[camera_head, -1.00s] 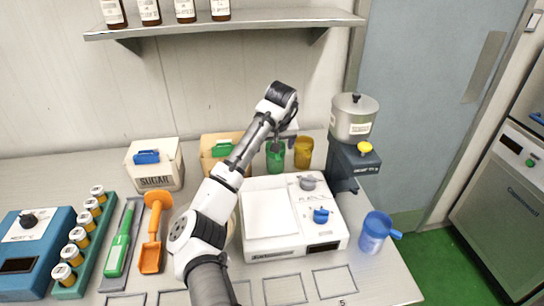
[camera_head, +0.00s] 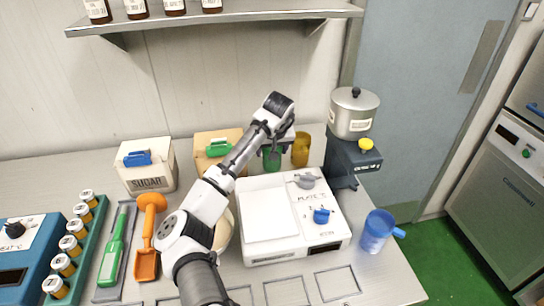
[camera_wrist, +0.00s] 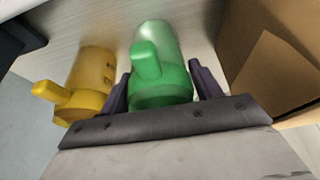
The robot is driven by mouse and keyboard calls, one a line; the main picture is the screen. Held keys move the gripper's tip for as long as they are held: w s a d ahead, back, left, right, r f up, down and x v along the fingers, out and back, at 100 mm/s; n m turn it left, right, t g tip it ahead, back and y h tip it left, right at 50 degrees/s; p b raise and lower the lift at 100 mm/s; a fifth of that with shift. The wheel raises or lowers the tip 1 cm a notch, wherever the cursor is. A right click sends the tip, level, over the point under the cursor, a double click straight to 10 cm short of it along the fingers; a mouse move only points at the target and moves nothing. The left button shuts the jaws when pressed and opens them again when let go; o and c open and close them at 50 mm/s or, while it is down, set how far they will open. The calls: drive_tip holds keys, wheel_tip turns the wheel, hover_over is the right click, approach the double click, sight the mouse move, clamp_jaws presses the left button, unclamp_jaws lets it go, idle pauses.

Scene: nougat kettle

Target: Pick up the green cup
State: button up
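The green cup (camera_head: 271,161) stands at the back of the bench, partly hidden by my gripper (camera_head: 277,143) in the head view. In the wrist view the green cup (camera_wrist: 172,82) lies between the two dark fingers of my gripper (camera_wrist: 160,72), its handle facing the camera. One finger is on each side of it, with what look like narrow gaps. The gripper looks open; contact with the cup is not clear.
A yellow cup (camera_head: 301,150) stands close on the right of the green cup. A white plate device (camera_head: 268,215) is in front, a kettle machine (camera_head: 354,115) right. A blue cup (camera_head: 376,231) stands front right.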

drive_tip(key=c, duration=0.7)
drive_tip(key=shift+c, duration=0.4)
drive_tip(key=shift+r, duration=0.15)
